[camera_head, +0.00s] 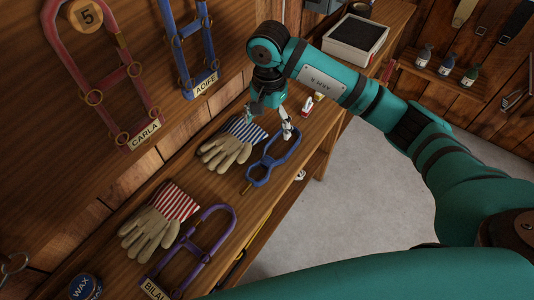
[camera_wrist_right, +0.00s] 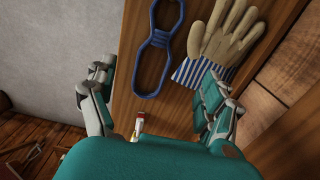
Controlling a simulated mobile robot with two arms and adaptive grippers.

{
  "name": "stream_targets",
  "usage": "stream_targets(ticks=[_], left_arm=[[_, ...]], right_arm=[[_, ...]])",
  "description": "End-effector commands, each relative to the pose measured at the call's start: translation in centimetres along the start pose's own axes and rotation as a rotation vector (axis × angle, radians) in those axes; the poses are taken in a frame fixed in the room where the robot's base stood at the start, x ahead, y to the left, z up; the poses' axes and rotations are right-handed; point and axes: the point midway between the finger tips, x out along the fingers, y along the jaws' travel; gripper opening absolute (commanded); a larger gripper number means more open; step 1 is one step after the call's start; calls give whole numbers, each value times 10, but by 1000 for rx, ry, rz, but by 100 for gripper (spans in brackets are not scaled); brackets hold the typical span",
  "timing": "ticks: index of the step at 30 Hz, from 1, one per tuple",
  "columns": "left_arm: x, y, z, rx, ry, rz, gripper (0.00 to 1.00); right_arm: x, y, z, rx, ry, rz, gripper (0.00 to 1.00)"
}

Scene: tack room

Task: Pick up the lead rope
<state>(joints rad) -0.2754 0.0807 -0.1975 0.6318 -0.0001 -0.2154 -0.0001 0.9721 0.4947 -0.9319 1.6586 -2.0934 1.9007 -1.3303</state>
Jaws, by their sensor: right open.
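The blue lead rope (camera_head: 268,160) lies in a narrow-waisted loop on the wooden shelf, beside a glove with a blue-striped cuff. It also shows in the right wrist view (camera_wrist_right: 156,42), at the top middle. My right gripper (camera_head: 268,121) is open and empty above the shelf, at the far end of the rope. In the right wrist view its fingers (camera_wrist_right: 157,82) are spread wide, with the rope's near end between them and nothing held. My left gripper is not in view.
Blue-striped gloves (camera_head: 225,147) lie close to the rope on the wall side. Red-striped gloves (camera_head: 155,220), a purple halter (camera_head: 207,237) and a wax tin (camera_head: 85,287) are nearer. Small red-and-white items (camera_head: 308,105) and a tray (camera_head: 355,38) are beyond. Open floor (camera_head: 350,190) is at the right.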

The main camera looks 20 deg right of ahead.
Motion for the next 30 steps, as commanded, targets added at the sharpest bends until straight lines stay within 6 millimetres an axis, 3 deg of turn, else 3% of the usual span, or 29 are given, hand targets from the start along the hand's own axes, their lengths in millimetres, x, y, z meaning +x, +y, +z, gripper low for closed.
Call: stream_targets(ticks=[3,7,12,18,23,30], left_arm=[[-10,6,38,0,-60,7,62],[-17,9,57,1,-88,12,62],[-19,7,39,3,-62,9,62],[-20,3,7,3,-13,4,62],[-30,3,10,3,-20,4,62],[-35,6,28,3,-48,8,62]], right_arm=[[27,1,2,1,-6,5,84],[55,1,2,3,-7,3,84],[84,0,2,3,-7,0,84],[97,0,2,2,-5,-2,84],[117,3,4,4,-10,2,84],[146,3,4,2,-5,-2,84]])
